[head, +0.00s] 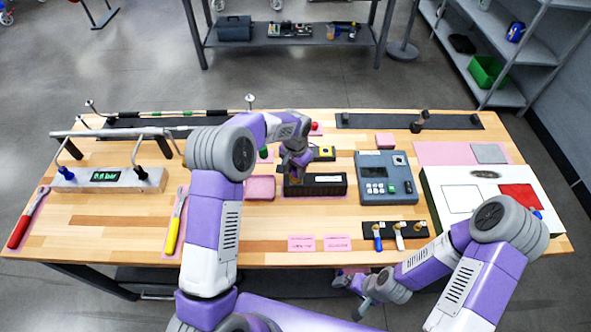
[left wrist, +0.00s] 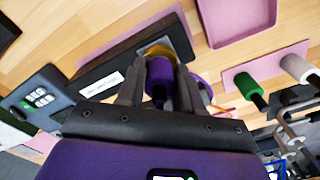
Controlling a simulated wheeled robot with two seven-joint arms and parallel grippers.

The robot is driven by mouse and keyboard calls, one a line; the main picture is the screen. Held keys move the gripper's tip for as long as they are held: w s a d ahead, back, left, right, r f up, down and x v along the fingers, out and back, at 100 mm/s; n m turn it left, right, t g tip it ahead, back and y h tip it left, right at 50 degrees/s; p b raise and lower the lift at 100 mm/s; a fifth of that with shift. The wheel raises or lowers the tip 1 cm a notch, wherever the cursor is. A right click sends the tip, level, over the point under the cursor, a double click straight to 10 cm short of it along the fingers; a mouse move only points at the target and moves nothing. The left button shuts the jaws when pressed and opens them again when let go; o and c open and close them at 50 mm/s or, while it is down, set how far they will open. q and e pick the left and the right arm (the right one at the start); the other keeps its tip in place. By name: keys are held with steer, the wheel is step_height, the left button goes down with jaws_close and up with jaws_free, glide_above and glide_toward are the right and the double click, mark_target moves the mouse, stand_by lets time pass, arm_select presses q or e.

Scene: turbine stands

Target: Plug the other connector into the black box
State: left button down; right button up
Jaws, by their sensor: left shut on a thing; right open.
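The black box (head: 316,186) lies on a pink mat near the middle of the table. In the left wrist view the black box (left wrist: 103,86) has a white label and runs along the fingers' far side. My left gripper (head: 296,168) is over the box's left end, pointing down. In its wrist view the left gripper (left wrist: 160,85) is shut on a purple connector (left wrist: 158,74) with a gold ring. The ring is at the box's surface; I cannot tell whether it is seated. My right gripper (head: 352,292) is open and empty, low in front of the table edge.
A grey meter (head: 386,178) stands right of the box, and a pink tray (head: 260,188) left of it. Green (left wrist: 244,84) and white (left wrist: 298,67) cylinders lie nearby.

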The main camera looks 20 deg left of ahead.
mark_target(296, 169)
arm_select(q)
steer(key=shift+s+f, duration=0.3)
steer(key=shift+f, duration=0.25)
steer(key=c, duration=1.2)
jaws_free()
steer(key=o, duration=0.5)
steer(key=shift+w, duration=0.15)
steer(key=shift+o, duration=0.2)
steer(key=shift+w+a, duration=0.1)
steer(key=shift+o, duration=0.9)
steer(key=shift+r, duration=0.15)
steer(key=shift+r, duration=0.1)
steer(key=shift+r+p, duration=2.2)
steer(key=shift+r, duration=1.3)
